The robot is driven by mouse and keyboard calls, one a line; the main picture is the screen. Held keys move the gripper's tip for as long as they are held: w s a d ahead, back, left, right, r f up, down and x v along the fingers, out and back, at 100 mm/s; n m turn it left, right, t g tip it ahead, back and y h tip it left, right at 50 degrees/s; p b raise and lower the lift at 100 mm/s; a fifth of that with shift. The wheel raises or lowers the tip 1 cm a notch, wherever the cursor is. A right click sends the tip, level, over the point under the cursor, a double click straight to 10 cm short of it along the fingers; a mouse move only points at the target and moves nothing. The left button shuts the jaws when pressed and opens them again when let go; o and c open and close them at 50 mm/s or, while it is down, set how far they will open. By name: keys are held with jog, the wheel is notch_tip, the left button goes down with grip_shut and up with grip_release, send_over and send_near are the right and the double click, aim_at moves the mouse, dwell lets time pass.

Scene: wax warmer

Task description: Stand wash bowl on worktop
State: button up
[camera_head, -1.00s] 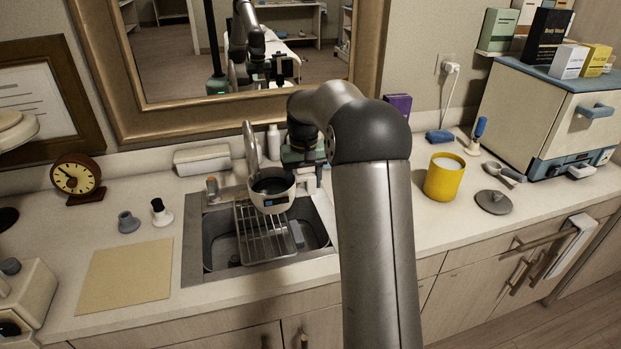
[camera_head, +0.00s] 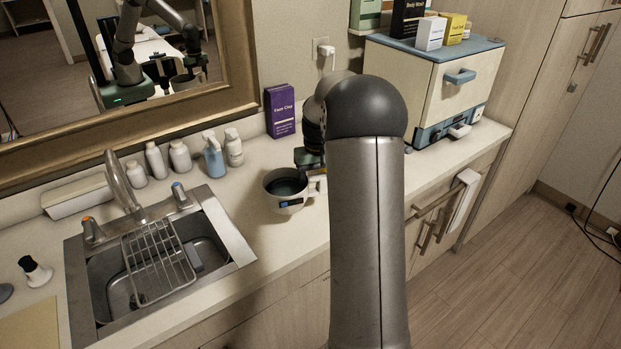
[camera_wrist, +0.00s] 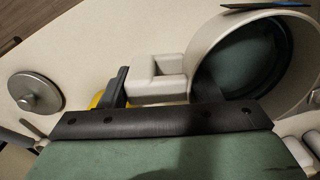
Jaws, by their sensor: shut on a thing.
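The wash bowl (camera_head: 273,196) is a white round bowl with a dark inside, a small blue panel and a stub handle. It is upright, at or just above the worktop (camera_head: 235,212) to the right of the sink; I cannot tell whether its base touches. My gripper (camera_head: 314,182) is at the bowl's right side, largely hidden behind my arm. In the wrist view my gripper (camera_wrist: 165,95) is shut on the bowl's pale square handle (camera_wrist: 160,80), and the bowl (camera_wrist: 308,65) fills the right side.
The sink (camera_head: 205,250) with a wire rack (camera_head: 158,262) lies to the left. Several bottles (camera_head: 180,157) and a purple box (camera_head: 280,110) stand along the wall. A cream cabinet (camera_head: 420,85) stands at the right. A grey lid (camera_wrist: 36,92) lies on the worktop in the wrist view.

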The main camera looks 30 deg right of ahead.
aim_at(316, 190)
dwell(0.3)
jog(key=shift+f+b, duration=1.85)
jog(key=shift+f, duration=1)
jog(key=shift+f+b, duration=0.35)
jog(key=shift+f, duration=0.2)
jog(key=o, duration=1.6)
jog(key=shift+c, duration=0.2)
jog(key=shift+r+p, duration=2.65)
jog(key=shift+r, duration=1.35)
